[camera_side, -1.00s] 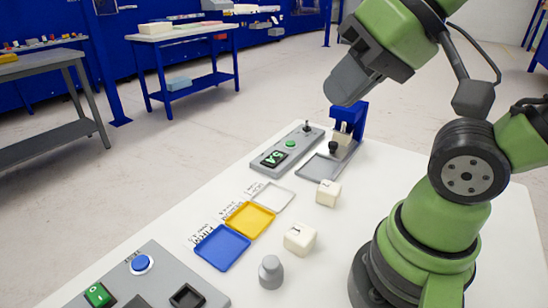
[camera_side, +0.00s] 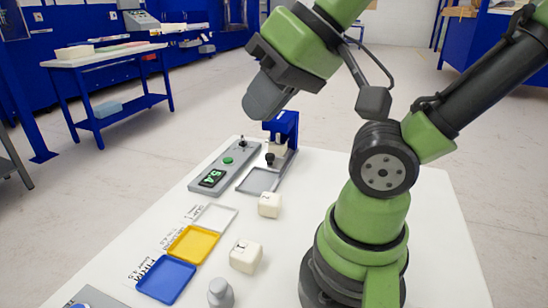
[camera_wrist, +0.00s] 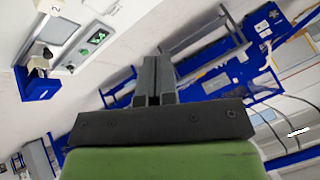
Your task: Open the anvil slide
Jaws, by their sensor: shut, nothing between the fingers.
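The press (camera_side: 285,124) is a blue frame at the back of the white table, also in the wrist view at left (camera_wrist: 40,90). A grey slide tray (camera_side: 259,181) extends from its base toward the front; it shows in the wrist view too (camera_wrist: 66,20). A black knob (camera_side: 270,158) stands at the tray's press end. A cream piece (camera_side: 278,147) sits under the press head; I cannot tell whether it is foam. My gripper (camera_side: 258,108) is shut and empty, above and left of the press, apart from the knob. Its closed fingers show in the wrist view (camera_wrist: 153,80).
A grey panel (camera_side: 222,165) with a green button and lit display stands left of the slide. Cream cubes (camera_side: 269,205) (camera_side: 245,256), a grey knobbed weight (camera_side: 221,294), and white (camera_side: 214,218), yellow (camera_side: 193,244) and blue (camera_side: 166,279) trays lie nearer the front.

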